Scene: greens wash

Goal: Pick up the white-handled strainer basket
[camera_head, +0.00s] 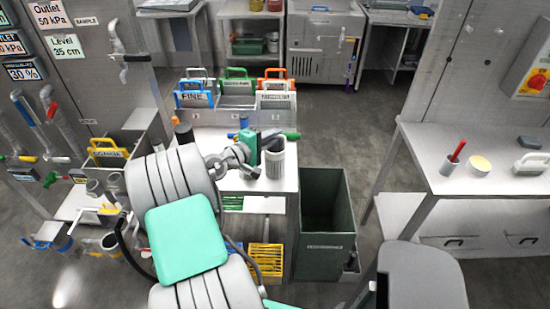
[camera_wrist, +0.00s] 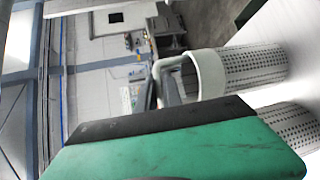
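In the wrist view, a white perforated cylindrical basket (camera_wrist: 240,70) with a smooth rim and a curved white handle (camera_wrist: 160,66) lies beyond my gripper. A second perforated cylinder (camera_wrist: 290,128) shows below it, partly hidden by my gripper; its handle is not visible. In the head view, a pale perforated cylinder (camera_head: 276,163) stands on the middle table, just right of my green gripper (camera_head: 258,152). I cannot tell which wrist-view cylinder it is. My gripper's fingertips are not clear in either view, and I see no clear grip on a basket.
Blue, green, orange and white-handled bins (camera_head: 192,98) stand along the back of the middle table (camera_head: 210,135). A blue piece (camera_head: 244,121) and a green piece (camera_head: 292,136) are close to my gripper. A dark green bin (camera_head: 327,220) stands right of the table. Open floor lies behind.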

